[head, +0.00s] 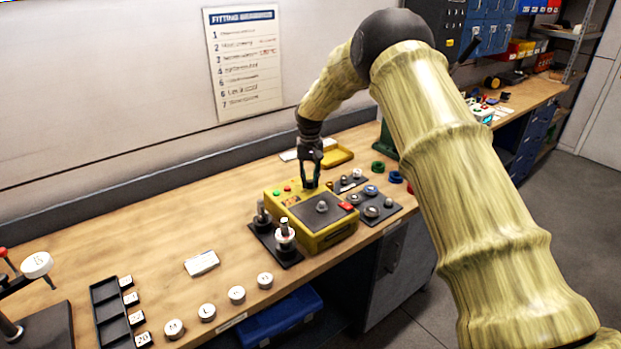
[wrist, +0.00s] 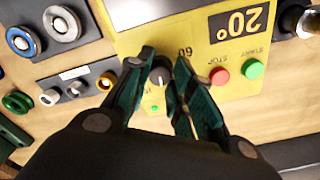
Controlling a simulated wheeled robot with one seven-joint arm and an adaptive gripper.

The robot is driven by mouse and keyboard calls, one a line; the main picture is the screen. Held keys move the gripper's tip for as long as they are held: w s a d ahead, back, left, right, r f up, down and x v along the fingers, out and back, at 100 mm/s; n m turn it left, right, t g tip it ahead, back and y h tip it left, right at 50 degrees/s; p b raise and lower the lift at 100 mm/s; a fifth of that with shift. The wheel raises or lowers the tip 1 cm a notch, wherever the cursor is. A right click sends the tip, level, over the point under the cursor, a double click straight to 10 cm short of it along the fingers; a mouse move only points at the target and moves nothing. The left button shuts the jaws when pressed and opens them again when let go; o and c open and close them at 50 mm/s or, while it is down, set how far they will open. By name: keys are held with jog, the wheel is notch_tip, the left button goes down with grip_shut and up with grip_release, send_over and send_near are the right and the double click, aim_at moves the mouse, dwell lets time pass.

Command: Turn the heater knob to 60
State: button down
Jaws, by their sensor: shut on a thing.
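The yellow heater box (head: 318,229) stands on the wooden bench in the head view. In the wrist view its yellow panel (wrist: 197,38) shows upside down, with a display (wrist: 240,22) reading 20°, a red STOP button (wrist: 220,76) and a green START button (wrist: 254,69). A dark knob (wrist: 160,76) with a light pointer line sits on the panel near a printed 60. My gripper (wrist: 160,88) is shut on the knob, one finger on each side. In the head view my gripper (head: 309,184) reaches down to the back of the box.
Metal fittings on a dark base (head: 284,240) stand left of the box. Trays of rings (head: 374,211) lie to its right. A yellow tray (head: 337,157) lies behind. Round lettered pieces (head: 207,312) line the front edge. The bench's left middle is mostly clear.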

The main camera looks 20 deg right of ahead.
jog(key=n, duration=0.4)
jog(key=f+n, duration=0.1)
jog(key=n, duration=0.1)
jog(key=shift+s+a+f, duration=0.1)
jog(key=shift+s, duration=0.2)
jog(key=n, duration=0.5)
jog(key=shift+n, duration=0.4)
jog(key=n, duration=0.5)
jog(key=shift+n, duration=0.3)
jog(key=n, duration=0.5)
jog(key=shift+n, duration=0.3)
jog(key=c, duration=1.3)
grip_release()
jog(key=shift+o, duration=0.6)
jog(key=shift+w, duration=0.25)
